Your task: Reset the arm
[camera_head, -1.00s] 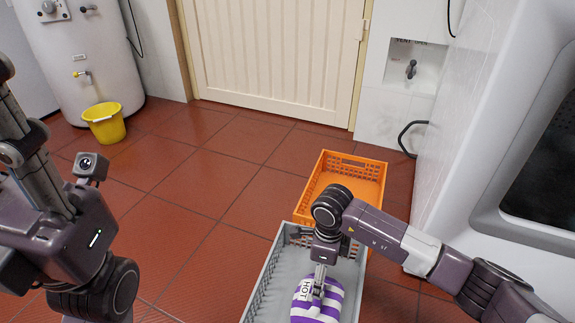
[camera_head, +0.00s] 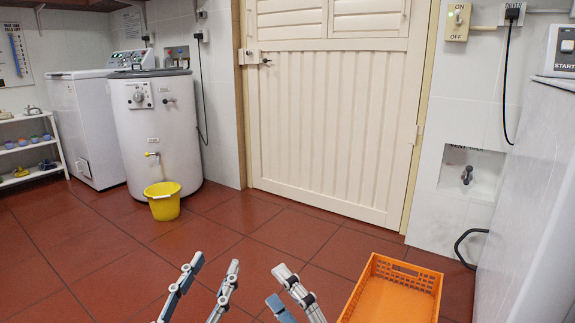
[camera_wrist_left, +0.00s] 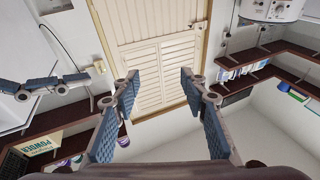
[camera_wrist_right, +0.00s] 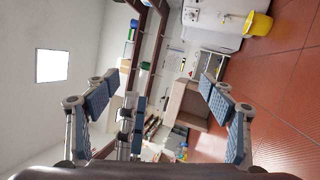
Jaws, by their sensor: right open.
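My left gripper (camera_head: 208,280) is at the bottom of the head view, its two fingers pointing up and apart. In the left wrist view my left gripper (camera_wrist_left: 158,75) is open with nothing between its fingers. My right gripper (camera_head: 285,287) is just to its right at the bottom edge of the head view, partly cut off. In the right wrist view my right gripper (camera_wrist_right: 158,85) is open and empty. Both grippers are raised and close together, apart from any object.
An orange crate (camera_head: 395,268) stands empty on the floor at lower right. A yellow bucket (camera_head: 163,203) stands before a white cylindrical machine (camera_head: 160,130). A cream door (camera_head: 325,130) closes the back wall. A white shelf (camera_head: 28,145) is at far left. The red floor between is clear.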

